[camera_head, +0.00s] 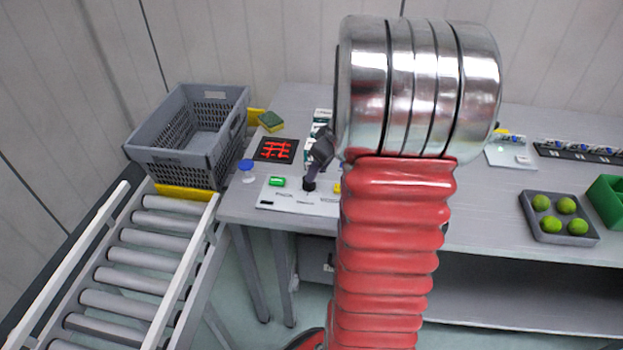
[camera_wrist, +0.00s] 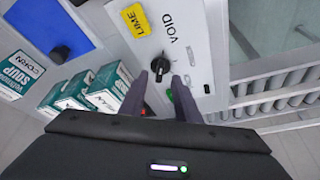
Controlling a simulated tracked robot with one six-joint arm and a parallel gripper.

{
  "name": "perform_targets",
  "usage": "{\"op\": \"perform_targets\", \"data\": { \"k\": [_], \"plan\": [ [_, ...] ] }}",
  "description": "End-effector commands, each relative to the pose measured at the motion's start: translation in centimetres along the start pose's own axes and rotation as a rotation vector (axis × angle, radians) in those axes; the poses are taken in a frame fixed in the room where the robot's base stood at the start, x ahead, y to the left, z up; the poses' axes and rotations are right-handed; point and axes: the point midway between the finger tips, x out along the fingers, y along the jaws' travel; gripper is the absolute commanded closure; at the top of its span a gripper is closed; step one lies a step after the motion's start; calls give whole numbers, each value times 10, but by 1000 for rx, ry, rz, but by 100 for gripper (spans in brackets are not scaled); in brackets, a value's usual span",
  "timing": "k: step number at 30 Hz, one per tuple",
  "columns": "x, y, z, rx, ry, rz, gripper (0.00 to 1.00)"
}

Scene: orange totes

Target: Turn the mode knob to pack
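The white control panel (camera_head: 290,203) lies on the bench, left of my arm, with the printed word PACK near its left end. It also shows in the wrist view (camera_wrist: 195,40), with the printed word VOID beside a yellow LIME label (camera_wrist: 135,20). A black knob (camera_wrist: 160,66) stands on the panel; its pointer setting is too small to read. My gripper (camera_wrist: 160,76) is over the panel with its two dark fingers apart, their tips at either side of the knob. I cannot tell whether they touch it. In the head view my gripper (camera_head: 311,180) points down at the knob.
Soup boxes (camera_wrist: 105,85) stand close behind the panel. A grey crate (camera_head: 190,135) and roller conveyor (camera_head: 130,270) are left; a tray (camera_head: 558,232) of limes is right.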

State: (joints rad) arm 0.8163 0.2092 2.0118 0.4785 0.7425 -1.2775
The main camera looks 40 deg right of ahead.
Motion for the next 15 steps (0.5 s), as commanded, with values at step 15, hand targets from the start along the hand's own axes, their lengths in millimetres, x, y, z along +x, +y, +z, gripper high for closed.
{"op": "perform_targets", "data": {
  "k": [15],
  "plan": [
    [45,0,0,1,0,0,70]
  ]
}}
